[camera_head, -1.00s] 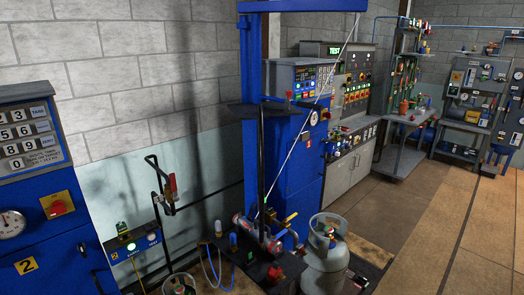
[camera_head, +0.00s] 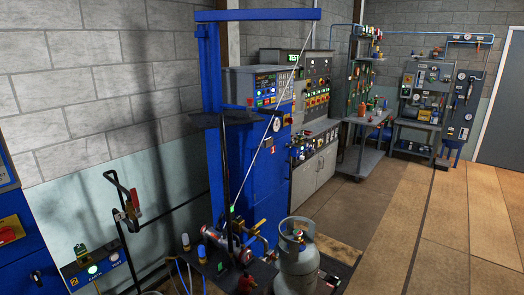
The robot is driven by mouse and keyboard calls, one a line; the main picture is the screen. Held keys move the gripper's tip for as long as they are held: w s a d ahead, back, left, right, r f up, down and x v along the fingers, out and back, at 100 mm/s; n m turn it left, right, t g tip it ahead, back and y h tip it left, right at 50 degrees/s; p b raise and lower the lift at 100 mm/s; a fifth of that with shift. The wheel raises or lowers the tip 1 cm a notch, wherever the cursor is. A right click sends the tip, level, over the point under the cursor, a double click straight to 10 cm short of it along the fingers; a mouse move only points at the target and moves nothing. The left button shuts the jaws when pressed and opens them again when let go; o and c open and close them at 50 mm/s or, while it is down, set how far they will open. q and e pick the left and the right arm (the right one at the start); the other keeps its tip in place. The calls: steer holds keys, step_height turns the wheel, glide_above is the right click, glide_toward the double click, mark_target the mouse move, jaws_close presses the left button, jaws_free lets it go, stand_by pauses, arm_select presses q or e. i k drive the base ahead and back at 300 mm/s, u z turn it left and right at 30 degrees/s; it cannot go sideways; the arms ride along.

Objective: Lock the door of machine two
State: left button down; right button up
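The blue cabinet (camera_head: 28,268) at the left edge appears to be machine two; only its right part shows. It bears a red rotary switch on a yellow plate (camera_head: 10,232) and a small black knob or handle (camera_head: 36,276). A small control box (camera_head: 95,268) with a lit green button and a yellow "2" label stands beside it. Whether the cabinet's door is locked cannot be told. Neither of my grippers is in view.
A blue machine marked 1 (camera_head: 255,190) with an overhead beam stands in the middle. A grey gas cylinder (camera_head: 297,255) and a black bench with fittings (camera_head: 225,262) stand before it. Workbenches (camera_head: 420,125) line the back. The brown floor (camera_head: 390,215) at right is clear.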

mark_target(35, 275)
steer(key=u, duration=5.25)
steer(key=k, duration=0.85)
steer(key=z, duration=1.8)
